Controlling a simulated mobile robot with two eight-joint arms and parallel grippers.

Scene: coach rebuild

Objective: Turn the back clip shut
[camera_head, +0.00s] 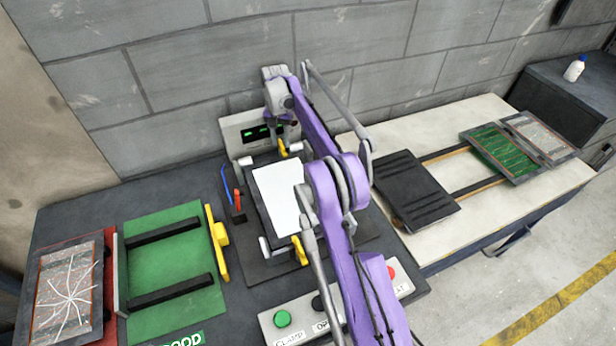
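A white sheet-like panel (277,198) lies on a dark fixture (257,268). A yellow clip (283,148) stands at the fixture's back edge, and another yellow clip (300,250) stands at its front edge. My purple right arm reaches over the fixture from the lower right and covers part of its right side. My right gripper (279,122) is at the back, just above the back clip and in front of the display box. Its fingers are too small and hidden to tell whether they are open or touch the clip. My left gripper is out of view.
A display box (258,130) with green digits stands behind the fixture. A button box (283,319) lies in front. Red and blue tools (232,194), a yellow-handled part (217,243) and a green tray (168,262) are left. A pale table (430,136) is right.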

